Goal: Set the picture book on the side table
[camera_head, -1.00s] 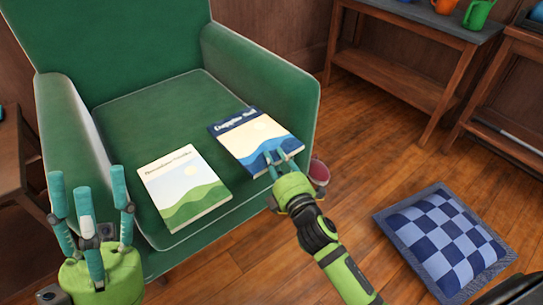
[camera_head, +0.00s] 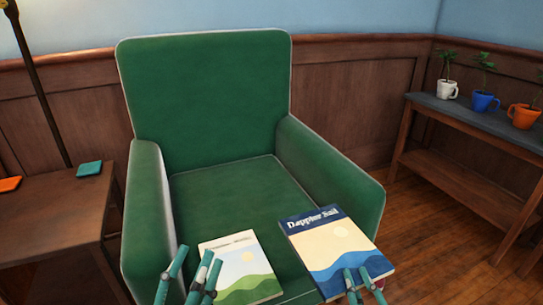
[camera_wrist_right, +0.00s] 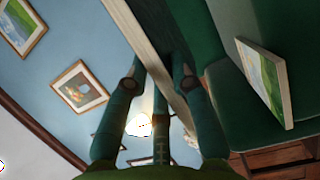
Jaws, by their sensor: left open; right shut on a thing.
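In the right wrist view the held book's pale edge (camera_wrist_right: 150,45) runs between the fingers. My left gripper (camera_head: 200,256) is open and empty, in front of a second book (camera_head: 240,266) with green hills on the seat. The wooden side table (camera_head: 55,215) stands left of the chair.
A teal coaster (camera_head: 89,168) and an orange one (camera_head: 9,184) lie at the side table's far side; its visible middle is clear. The armchair's left arm (camera_head: 148,215) stands between table and seat. A console table (camera_head: 470,118) with potted mugs stands at right.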

